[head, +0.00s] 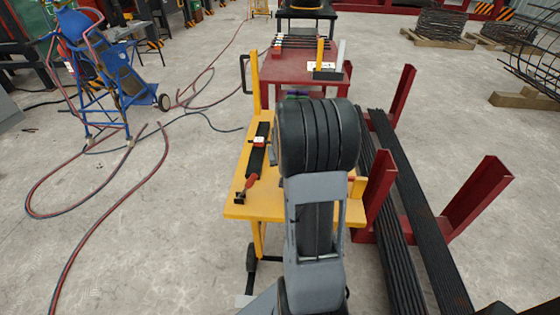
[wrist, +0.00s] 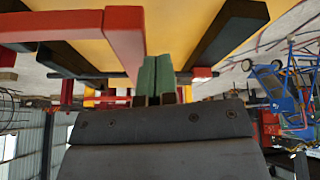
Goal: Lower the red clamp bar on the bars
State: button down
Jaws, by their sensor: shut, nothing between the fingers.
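In the wrist view, which is upside down, my gripper (wrist: 157,62) is shut, its two greenish fingers together with nothing between them. A red bar (wrist: 65,24) crosses the upper left, and its bent end (wrist: 126,50) comes down just left of my fingers. It looks like the clamp bar, but I cannot tell for sure, nor whether my fingers touch it. A yellow surface (wrist: 95,55) lies behind it. In the head view my arm hides the gripper and most of the area around it. Long dark bars (head: 415,195) lie to the right.
A yellow table (head: 235,205) stands under my arm, with a black strip (head: 257,155) and red-handled parts on its left. Red posts (head: 480,195) stand beside the dark bars. A red table (head: 285,65) stands behind.

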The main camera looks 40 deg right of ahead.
notch_tip(320, 180, down, 2)
jog(key=shift+f, duration=0.1)
dwell(0.4)
jog(key=shift+r+p, duration=0.4)
jog(key=shift+r, duration=0.15)
jog(key=w+a+r+p, duration=0.2)
jog(key=a+r, duration=0.4)
jog(key=a, duration=0.3)
jog(key=shift+w+r, duration=0.4)
jog(key=shift+w, duration=0.1)
